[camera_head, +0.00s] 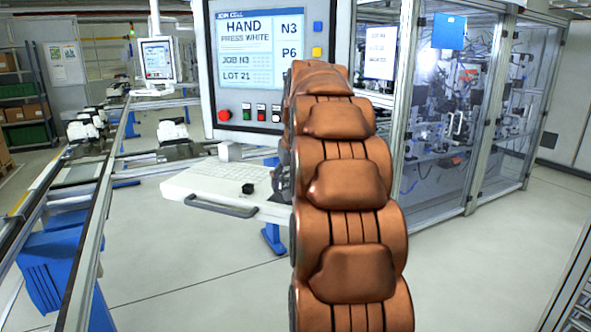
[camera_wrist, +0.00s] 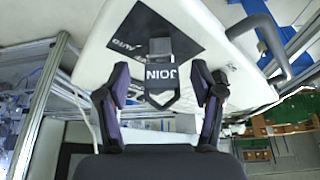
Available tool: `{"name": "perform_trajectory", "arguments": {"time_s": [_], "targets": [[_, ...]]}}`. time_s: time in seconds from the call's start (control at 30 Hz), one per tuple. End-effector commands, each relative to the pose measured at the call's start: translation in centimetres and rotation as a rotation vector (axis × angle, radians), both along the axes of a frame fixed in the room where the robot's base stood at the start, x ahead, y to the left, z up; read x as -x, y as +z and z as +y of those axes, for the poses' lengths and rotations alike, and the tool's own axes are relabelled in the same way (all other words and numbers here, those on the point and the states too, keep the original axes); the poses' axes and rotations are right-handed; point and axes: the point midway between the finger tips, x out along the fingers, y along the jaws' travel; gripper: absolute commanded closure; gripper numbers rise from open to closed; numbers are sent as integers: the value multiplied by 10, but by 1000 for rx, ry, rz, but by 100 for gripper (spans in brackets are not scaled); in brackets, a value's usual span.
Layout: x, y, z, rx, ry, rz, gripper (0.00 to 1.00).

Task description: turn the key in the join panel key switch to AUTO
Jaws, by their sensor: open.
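The join panel key switch sits on a black plate (camera_wrist: 150,27) on a white console. In the wrist view its grey key (camera_wrist: 160,47) points toward my gripper, with a dark tag (camera_wrist: 161,82) marked JOIN, upside down, hanging at it. The AUTO label (camera_wrist: 127,46) is on the plate to the left of the key; other markings are too small to read. My gripper (camera_wrist: 162,92) is open, one finger on each side of the tag, with visible gaps. In the head view my arm hides the gripper.
The panel screen (camera_head: 248,45) reads HAND, PRESS WHITE. Several buttons lie below it. The white console shelf (camera_head: 215,183) has a dark handle (camera_head: 222,207) along its front. A glazed machine cell (camera_head: 435,165) stands right; a conveyor rail (camera_head: 85,250) runs left. Floor between is clear.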

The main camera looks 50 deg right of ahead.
Motion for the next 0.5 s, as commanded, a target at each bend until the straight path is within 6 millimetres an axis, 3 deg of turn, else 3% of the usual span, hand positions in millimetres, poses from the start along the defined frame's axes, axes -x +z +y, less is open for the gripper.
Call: {"name": "perform_trajectory", "arguments": {"time_s": [0.5], "targets": [[-6, -14, -3, 0, 0, -1, 33]]}}
